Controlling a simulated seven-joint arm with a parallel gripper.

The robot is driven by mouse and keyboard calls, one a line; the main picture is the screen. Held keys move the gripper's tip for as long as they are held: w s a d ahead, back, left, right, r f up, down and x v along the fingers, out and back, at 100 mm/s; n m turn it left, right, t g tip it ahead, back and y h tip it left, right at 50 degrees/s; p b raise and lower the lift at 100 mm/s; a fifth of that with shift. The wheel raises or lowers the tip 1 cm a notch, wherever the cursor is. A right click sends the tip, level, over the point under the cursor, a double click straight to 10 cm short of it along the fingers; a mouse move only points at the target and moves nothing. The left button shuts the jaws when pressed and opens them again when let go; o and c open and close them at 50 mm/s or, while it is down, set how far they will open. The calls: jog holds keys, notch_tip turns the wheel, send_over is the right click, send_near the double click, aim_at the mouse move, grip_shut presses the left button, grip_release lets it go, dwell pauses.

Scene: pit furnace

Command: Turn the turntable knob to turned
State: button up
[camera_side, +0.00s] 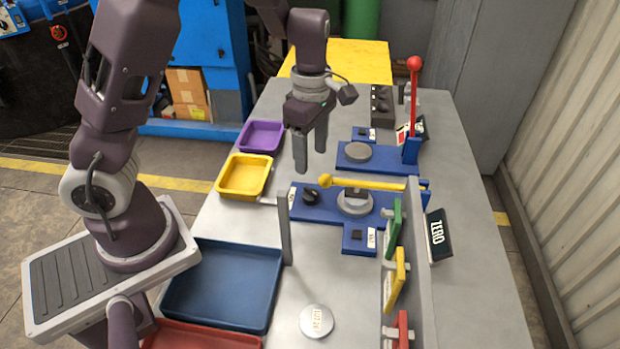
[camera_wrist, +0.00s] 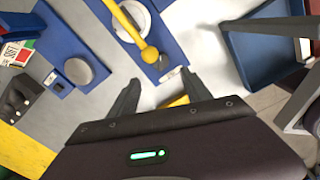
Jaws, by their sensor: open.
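A black round knob (camera_side: 311,197) sits at the left end of a blue base plate (camera_side: 330,213), beside a small white label. A grey round turntable (camera_side: 355,208) with a dark block on it stands on the same plate. A yellow lever with a ball end (camera_side: 325,180) reaches over the plate; its ball (camera_wrist: 149,54) also shows in the wrist view, partly covering the knob's area. My gripper (camera_side: 311,162) is open and empty, pointing down above and a little behind the knob, apart from it. In the wrist view its fingers (camera_wrist: 161,80) stand wide apart.
A second blue base with a grey disc (camera_side: 357,152) and a red-ball lever (camera_side: 414,65) stands behind. Yellow (camera_side: 243,191), purple and blue (camera_side: 222,322) trays lie left. A grey upright post (camera_side: 285,228) stands near the front. Coloured switches line the right panel.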

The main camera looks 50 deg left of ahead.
jog(key=w+d+r+n+t+h, duration=0.1)
jog(key=w+d+t, duration=0.1)
jog(key=w, duration=0.3)
jog(key=w+d+r+n+t, duration=0.1)
jog(key=w+t, duration=0.1)
jog(key=w, duration=0.3)
jog(key=n+g+y, duration=0.1)
jog(key=n+g, duration=0.3)
jog(key=n, duration=0.6)
send_over(309, 191)
jog(key=f, duration=0.1)
notch_tip(309, 191, down, 11)
jog(key=shift+f, duration=0.5)
grip_shut()
